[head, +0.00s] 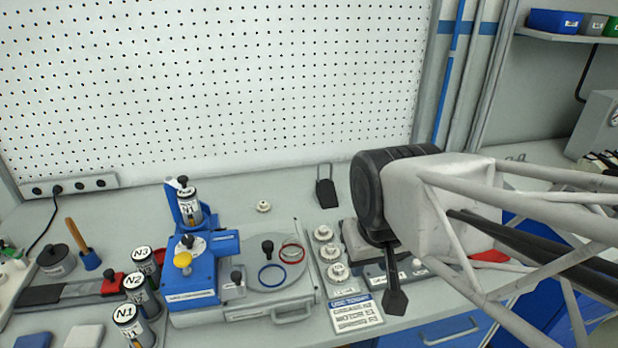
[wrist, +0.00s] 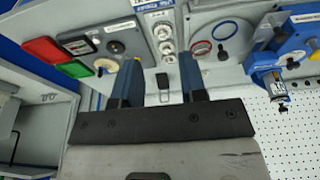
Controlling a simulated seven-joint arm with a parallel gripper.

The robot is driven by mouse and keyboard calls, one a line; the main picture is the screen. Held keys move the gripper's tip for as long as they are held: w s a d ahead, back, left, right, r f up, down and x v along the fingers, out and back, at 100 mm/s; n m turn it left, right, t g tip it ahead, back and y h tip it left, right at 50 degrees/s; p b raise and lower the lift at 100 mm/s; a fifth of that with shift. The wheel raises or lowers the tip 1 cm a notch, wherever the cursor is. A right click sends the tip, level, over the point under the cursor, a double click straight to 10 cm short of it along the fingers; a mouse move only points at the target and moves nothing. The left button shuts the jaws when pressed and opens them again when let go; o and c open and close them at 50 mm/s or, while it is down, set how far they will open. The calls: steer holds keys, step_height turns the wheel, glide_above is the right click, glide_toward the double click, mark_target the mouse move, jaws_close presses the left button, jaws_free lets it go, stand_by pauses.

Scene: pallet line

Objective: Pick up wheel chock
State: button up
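The wheel chock, which I take to be the small black wedge with a loop handle (head: 326,192), stands on the bench near the foot of the pegboard. It also shows in the wrist view (wrist: 163,81), between the lines of my two fingers and apart from them. My gripper (head: 396,303) points down over the bench, right of and nearer than the wedge. In the wrist view my gripper (wrist: 160,63) has its two blue-black fingers wide apart with nothing held between them. In the head view the fingers overlap.
Left of the wedge is a blue and grey machine (head: 192,270) with a round plate. White round pieces (head: 330,252) stand in a row in front of the wedge, with a printed card (head: 357,313) nearer. The pegboard (head: 220,90) rises behind. Bare bench surrounds the wedge.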

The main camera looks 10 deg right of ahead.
steer(key=w+d+f+t, duration=0.3)
steer(key=w+d, duration=0.1)
steer(key=w, duration=0.9)
steer(key=w+d+f+n+t, duration=0.1)
steer(key=w+d+f+t, duration=0.15)
steer(key=w, duration=1.05)
steer(key=w+d+f+t, duration=0.2)
steer(key=w+d+t, duration=0.15)
steer(key=w, duration=1.05)
steer(key=n+t+y, duration=0.1)
steer(key=y, duration=0.1)
glide_toward(331, 180)
step_height(331, 180, up, 4)
steer(key=w, duration=0.2)
steer(key=shift+w+f+t+y, duration=0.2)
steer(key=shift+f+t+y, duration=0.1)
steer(key=shift+f+y, duration=0.15)
steer(key=shift+w+f+n, duration=0.1)
steer(key=shift+n, duration=0.2)
steer(key=shift+x, duration=1.2)
steer(key=shift+w, duration=0.1)
steer(key=shift+x, duration=2.5)
steer(key=shift+d+f, duration=0.1)
steer(key=shift+f, duration=0.1)
